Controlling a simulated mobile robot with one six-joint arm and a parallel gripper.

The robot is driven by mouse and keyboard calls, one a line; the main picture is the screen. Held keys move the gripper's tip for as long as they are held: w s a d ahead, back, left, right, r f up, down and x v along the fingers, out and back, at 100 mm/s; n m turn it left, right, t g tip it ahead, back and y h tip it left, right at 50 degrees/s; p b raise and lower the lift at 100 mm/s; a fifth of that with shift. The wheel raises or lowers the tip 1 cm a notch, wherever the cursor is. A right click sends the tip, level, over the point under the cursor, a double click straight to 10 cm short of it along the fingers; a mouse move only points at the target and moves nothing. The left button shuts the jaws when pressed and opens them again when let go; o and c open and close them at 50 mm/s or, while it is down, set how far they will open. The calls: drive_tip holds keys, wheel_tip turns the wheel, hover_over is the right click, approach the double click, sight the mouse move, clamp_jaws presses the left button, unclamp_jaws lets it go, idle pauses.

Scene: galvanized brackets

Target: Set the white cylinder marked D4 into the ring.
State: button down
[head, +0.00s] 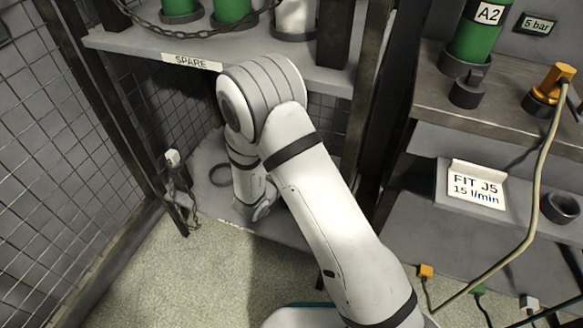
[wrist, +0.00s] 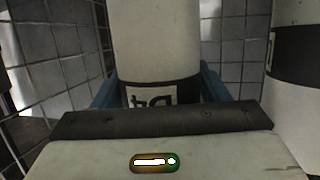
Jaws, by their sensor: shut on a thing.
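The white cylinder marked D4 (wrist: 155,45) stands between the blue fingers of my gripper (wrist: 158,88) in the wrist view. Its dark band and label (wrist: 150,96) show just above the gripper body, the label upside down. The gripper is shut on it. In the head view my arm reaches into the rack's lower bay and hides the gripper and this cylinder. A dark ring (head: 213,176) lies on the lower shelf, left of my arm. Another dark ring-shaped holder (head: 560,207) stands on the right bench. I cannot tell which ring is meant.
The upper shelf, labelled SPARE (head: 192,62), holds green cylinders (head: 232,10) and a white one (head: 295,17) close above my arm. A mesh wall (head: 50,130) stands at left.

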drive_tip(key=shift+f, duration=0.35)
drive_tip(key=shift+f+b, duration=0.35)
drive_tip(key=shift+b, duration=0.1)
drive_tip(key=shift+f+b, duration=0.45)
drive_tip(key=shift+f, duration=0.25)
drive_tip(key=shift+c, duration=2.4)
unclamp_jaws()
drive_tip(key=o, duration=0.3)
drive_tip(key=shift+s+f, duration=0.1)
drive_tip(key=shift+f, duration=0.05)
drive_tip(key=p+v, duration=0.3)
drive_tip(key=v, duration=0.4)
drive_tip(key=shift+s+a+r, duration=0.2)
drive_tip(key=shift+s+r, duration=0.05)
drive_tip(key=shift+r, duration=0.1)
